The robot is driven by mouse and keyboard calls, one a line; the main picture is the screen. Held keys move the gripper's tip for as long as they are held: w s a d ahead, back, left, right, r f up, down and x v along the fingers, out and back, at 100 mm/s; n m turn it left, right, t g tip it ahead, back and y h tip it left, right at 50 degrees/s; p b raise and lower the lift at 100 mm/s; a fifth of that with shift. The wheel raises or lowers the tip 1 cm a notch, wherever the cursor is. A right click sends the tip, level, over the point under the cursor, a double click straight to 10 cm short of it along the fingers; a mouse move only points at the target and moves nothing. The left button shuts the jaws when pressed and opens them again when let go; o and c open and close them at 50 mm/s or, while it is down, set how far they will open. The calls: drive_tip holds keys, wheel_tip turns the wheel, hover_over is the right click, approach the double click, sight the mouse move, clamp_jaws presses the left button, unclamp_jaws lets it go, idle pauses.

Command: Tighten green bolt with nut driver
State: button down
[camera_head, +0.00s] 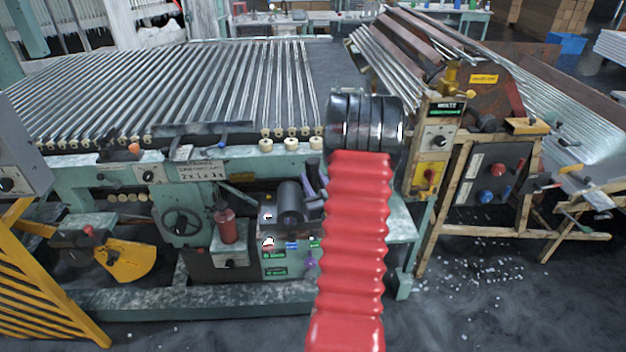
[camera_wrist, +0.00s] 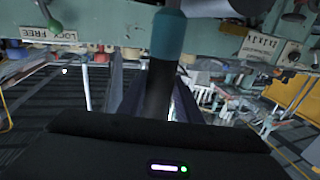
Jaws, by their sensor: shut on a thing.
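In the wrist view, a tool with a teal end (camera_wrist: 168,36) and a dark shaft stands between the fingers of my gripper (camera_wrist: 152,92). I take it for the nut driver. My gripper is shut on it, and its far end points at the teal machine frame. In the head view, my red ribbed arm covers much of the machine's right part, and I cannot make out the nut driver there. I cannot pick out a green bolt for certain in either view. A green-ended lever (camera_wrist: 44,10) shows at the wrist view's top left.
A control box (camera_head: 290,262) with green labels sits left of my arm. A wooden-framed stand (camera_head: 432,225) is on the right. A yellow slatted guard (camera_head: 40,300) stands at front left.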

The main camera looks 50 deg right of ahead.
sight(315, 165)
drive_tip(key=shift+f, duration=0.7)
idle(2.2)
drive_tip(key=shift+r, duration=3.95)
